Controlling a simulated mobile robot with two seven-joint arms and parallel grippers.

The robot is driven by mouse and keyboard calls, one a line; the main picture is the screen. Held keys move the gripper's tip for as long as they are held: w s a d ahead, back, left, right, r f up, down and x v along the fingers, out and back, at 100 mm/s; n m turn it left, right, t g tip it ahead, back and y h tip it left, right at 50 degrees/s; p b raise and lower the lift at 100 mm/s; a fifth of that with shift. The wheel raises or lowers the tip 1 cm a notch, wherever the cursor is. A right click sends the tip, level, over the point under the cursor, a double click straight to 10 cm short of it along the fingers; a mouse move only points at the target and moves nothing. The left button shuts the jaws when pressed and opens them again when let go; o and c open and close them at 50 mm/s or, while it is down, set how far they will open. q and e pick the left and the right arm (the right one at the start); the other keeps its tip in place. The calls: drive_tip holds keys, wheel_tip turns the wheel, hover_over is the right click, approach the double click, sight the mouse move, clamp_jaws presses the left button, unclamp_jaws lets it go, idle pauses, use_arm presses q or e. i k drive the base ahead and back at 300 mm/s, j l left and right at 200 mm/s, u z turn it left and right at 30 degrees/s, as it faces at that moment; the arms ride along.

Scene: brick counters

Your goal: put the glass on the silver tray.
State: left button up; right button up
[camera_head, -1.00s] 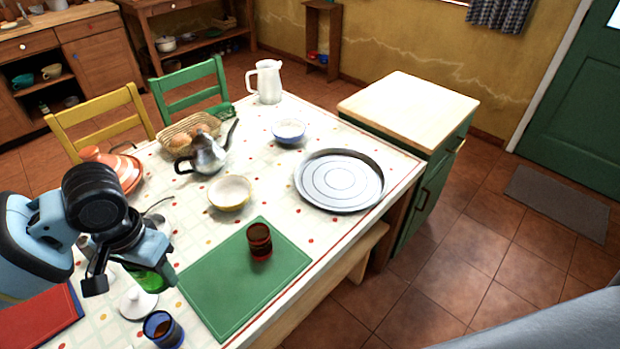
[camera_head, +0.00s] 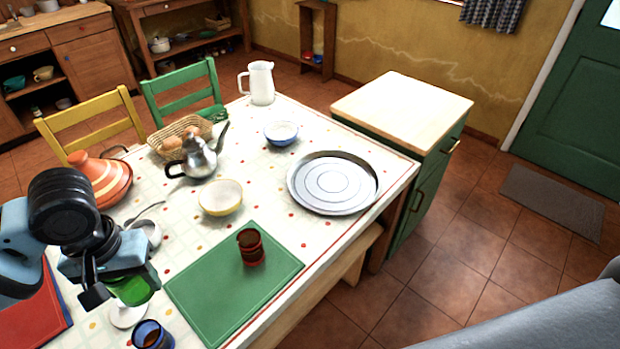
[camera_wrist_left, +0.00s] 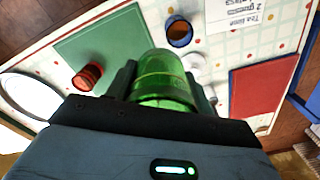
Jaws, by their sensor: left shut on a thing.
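My left gripper (camera_wrist_left: 165,85) is shut on a green glass (camera_wrist_left: 160,80), one finger on each side, in the left wrist view. In the head view the green glass (camera_head: 137,290) shows below my dark wrist at the table's near left, partly hidden by the gripper. Whether it touches the table is hard to tell. The silver tray (camera_head: 308,195) is round, empty and flat at the table's right end, well away from the gripper. It also shows at the left edge of the wrist view (camera_wrist_left: 12,84). My right gripper is not in view.
A dark red glass (camera_head: 250,248) stands on the green mat (camera_head: 205,305). A blue glass (camera_head: 152,335) and a white item (camera_head: 126,318) stand close to the held glass. A bowl (camera_head: 220,198), teapot (camera_head: 199,160) and blue-rimmed bowl (camera_head: 281,132) stand farther back.

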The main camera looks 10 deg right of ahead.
sight(320, 173)
drive_tip(key=i+l, duration=0.2)
drive_tip(key=l, duration=0.15)
drive_tip(key=i+l+u, duration=0.1)
drive_tip(key=l, duration=0.25)
drive_tip(key=i+l+u, duration=0.1)
drive_tip(key=l, duration=0.25)
drive_tip(key=i+l, duration=0.3)
drive_tip(key=i+l+u, duration=0.1)
drive_tip(key=l, duration=0.35)
drive_tip(key=i+l, duration=0.15)
drive_tip(key=l, duration=0.25)
drive_tip(key=j+u, duration=0.05)
